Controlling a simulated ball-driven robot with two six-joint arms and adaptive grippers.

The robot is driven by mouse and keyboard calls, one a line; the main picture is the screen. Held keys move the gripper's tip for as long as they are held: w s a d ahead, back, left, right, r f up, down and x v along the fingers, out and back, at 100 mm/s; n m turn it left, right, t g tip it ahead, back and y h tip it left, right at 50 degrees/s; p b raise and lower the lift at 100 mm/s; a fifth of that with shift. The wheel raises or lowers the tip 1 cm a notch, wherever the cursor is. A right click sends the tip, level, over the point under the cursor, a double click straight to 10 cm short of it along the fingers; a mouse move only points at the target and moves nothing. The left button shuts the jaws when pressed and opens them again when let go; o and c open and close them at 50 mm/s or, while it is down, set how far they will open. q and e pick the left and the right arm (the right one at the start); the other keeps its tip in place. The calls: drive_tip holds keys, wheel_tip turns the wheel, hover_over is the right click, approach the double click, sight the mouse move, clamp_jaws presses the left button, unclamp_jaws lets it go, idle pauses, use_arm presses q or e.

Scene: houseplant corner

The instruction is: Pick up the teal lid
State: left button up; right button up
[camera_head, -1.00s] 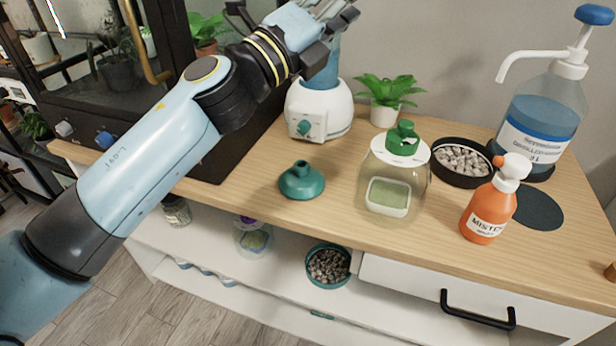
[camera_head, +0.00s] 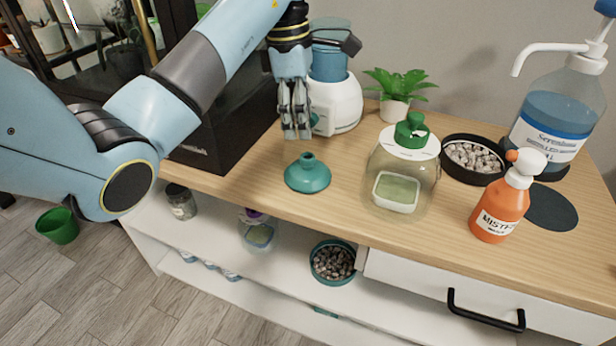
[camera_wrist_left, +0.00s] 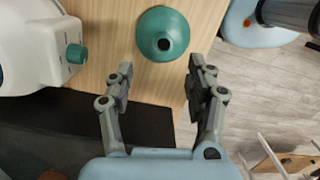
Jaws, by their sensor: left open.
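The teal lid (camera_head: 307,174) is a round funnel-shaped piece with a short knob on top. It stands upright on the wooden counter near its front edge. My left gripper (camera_head: 297,134) points down behind the lid and slightly to its left, in front of the white appliance. In the left wrist view the lid (camera_wrist_left: 162,34) lies just beyond the open, empty fingers (camera_wrist_left: 160,82), apart from them and roughly centred between them. My right gripper is not in view.
The white appliance (camera_head: 338,104) stands close beside my left gripper. A glass jar with a green top (camera_head: 408,146) is right of the lid, then an orange mister bottle (camera_head: 498,208) and a dark bowl of pebbles (camera_head: 474,157). The counter (camera_head: 262,180) left of the lid is clear.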

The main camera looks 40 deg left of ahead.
sight(307, 157)
use_arm(q)
drive_tip(key=f, duration=0.3)
drive_tip(key=d+f, duration=0.1)
drive_tip(key=f, duration=0.4)
drive_tip(key=shift+d+f, duration=0.2)
drive_tip(key=shift+f, duration=0.1)
clamp_jaws()
